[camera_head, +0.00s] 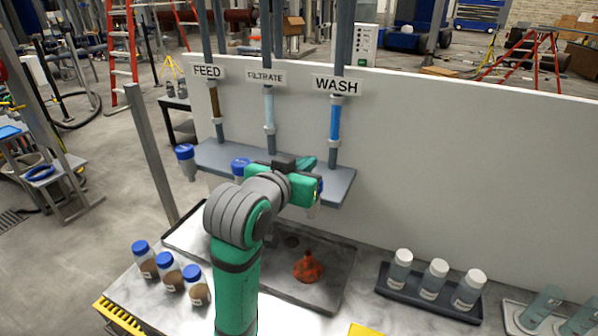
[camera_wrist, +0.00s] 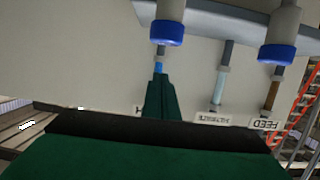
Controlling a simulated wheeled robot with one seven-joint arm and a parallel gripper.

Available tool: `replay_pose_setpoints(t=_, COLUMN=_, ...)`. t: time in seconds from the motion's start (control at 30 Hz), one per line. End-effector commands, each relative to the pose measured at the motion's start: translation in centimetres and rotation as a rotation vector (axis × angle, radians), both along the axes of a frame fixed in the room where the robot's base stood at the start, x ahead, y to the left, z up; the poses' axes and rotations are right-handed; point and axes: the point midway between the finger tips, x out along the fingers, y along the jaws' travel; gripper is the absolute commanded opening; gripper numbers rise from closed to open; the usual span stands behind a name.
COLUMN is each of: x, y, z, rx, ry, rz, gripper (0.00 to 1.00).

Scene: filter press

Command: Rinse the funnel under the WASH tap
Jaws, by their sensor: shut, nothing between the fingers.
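The funnel (camera_head: 308,266), red-orange with dark blotches, sits wide end down on the dark tray in the head view. The WASH sign (camera_head: 336,85) hangs on a pipe with a bright blue section (camera_head: 335,123), on the right of three lines. A nozzle (camera_head: 312,211) below the shelf there is mostly hidden by my gripper (camera_head: 306,163). My gripper is up near the shelf, above and apart from the funnel. In the wrist view, upside down, its fingers (camera_wrist: 158,95) are shut and empty and cover most of the WASH sign. The funnel is out of that view.
FEED (camera_head: 207,72) and FILTRATE (camera_head: 265,78) lines stand left of WASH, with blue-collared nozzles (camera_head: 185,152) under the shelf (camera_head: 342,184). Several brown-filled bottles (camera_head: 170,277) stand left of my arm. A dark rack (camera_head: 388,297) of white-capped bottles stands right of the tray (camera_head: 338,285).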

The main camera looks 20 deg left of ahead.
Motion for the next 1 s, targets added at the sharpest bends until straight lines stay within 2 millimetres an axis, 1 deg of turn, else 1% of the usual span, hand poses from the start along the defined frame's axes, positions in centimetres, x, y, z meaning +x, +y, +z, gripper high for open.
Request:
replay_pose_setpoints(t=0.03, x=0.9, y=-0.1, z=-0.3, rx=0.0, ry=0.003, rz=-0.001, gripper=0.0)
replay_pose_setpoints(t=0.1, x=0.8, y=0.0, z=-1.5, rx=-0.004, ry=0.004, rz=0.001, gripper=0.0)
replay_pose_setpoints(t=0.2, x=0.8, y=-0.2, z=-2.6, rx=-0.002, ry=0.002, rz=-0.001, gripper=0.0)
replay_pose_setpoints(t=0.33, x=0.8, y=-0.2, z=-3.7, rx=-0.002, ry=0.002, rz=-0.003, gripper=0.0)
replay_pose_setpoints(t=0.5, x=0.8, y=-0.2, z=-4.2, rx=-0.001, ry=0.001, rz=-0.003, gripper=0.0)
replay_pose_setpoints(t=0.83, x=0.8, y=-0.2, z=-4.3, rx=-0.001, ry=0.001, rz=-0.003, gripper=0.0)
replay_pose_setpoints(t=1.0, x=0.8, y=-0.3, z=-5.3, rx=-0.002, ry=0.003, rz=-0.004, gripper=0.0)
